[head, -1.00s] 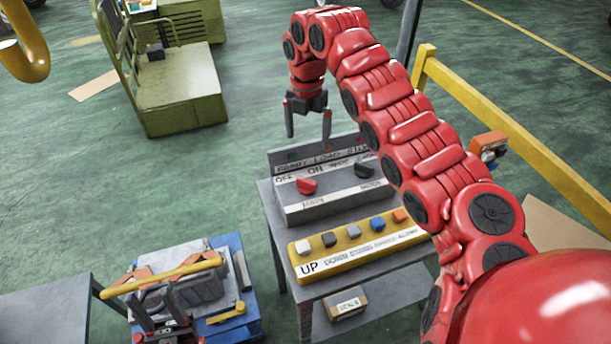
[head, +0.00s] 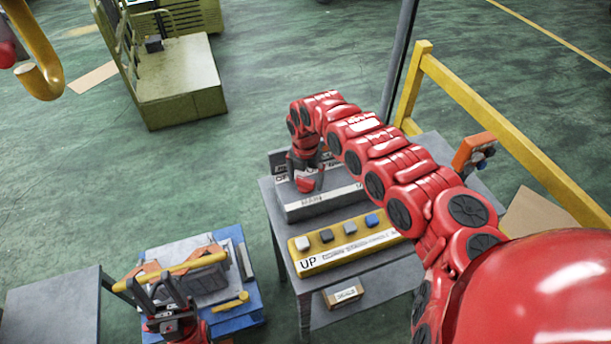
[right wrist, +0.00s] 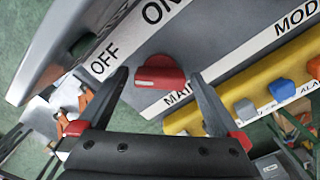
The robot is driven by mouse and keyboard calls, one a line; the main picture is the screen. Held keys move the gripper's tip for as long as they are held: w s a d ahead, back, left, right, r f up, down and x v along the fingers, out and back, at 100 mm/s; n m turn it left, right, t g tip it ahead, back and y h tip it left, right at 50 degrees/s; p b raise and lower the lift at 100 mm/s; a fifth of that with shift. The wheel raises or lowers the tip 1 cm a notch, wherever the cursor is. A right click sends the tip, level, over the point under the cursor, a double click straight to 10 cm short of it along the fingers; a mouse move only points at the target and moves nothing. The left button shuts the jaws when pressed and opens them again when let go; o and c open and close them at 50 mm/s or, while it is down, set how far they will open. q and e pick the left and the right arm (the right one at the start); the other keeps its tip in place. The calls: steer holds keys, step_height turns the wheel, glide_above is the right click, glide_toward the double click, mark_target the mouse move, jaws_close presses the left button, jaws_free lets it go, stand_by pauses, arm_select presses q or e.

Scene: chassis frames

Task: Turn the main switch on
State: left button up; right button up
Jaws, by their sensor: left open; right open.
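The main switch is a red knob (head: 306,184) on the grey control box (head: 325,207), beneath the OFF and ON labels. In the right wrist view the red knob (right wrist: 160,72) lies between the fingertips of my right gripper (right wrist: 159,76). The fingers are open, with a gap visible on both sides of the knob. Its pale mark is on the side toward OFF. In the head view my right gripper (head: 304,172) is over the knob and hides part of the labels. My left gripper (head: 158,286) is open and empty at the lower left, near a blue cart.
A yellow button panel (head: 345,250) with several coloured buttons sits in front of the control box. The blue cart (head: 250,303) carries a grey part and a yellow bar. A yellow rail (head: 500,130) runs at the right. A yellow hook (head: 42,80) hangs at upper left.

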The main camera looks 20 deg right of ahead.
steer(key=shift+c, duration=0.3)
steer(key=c, duration=1.2)
steer(key=shift+c, duration=0.2)
steer(key=shift+m, duration=0.3)
steer(key=m+b, duration=0.1)
steer(key=m, duration=0.2)
steer(key=shift+f+b, duration=0.1)
steer(key=shift+b, duration=0.2)
steer(key=m+b, duration=0.1)
steer(key=m, duration=0.8)
steer(key=shift+b, duration=0.35)
steer(key=m, duration=0.5)
steer(key=shift+b, duration=0.3)
steer(key=shift+m, duration=0.3)
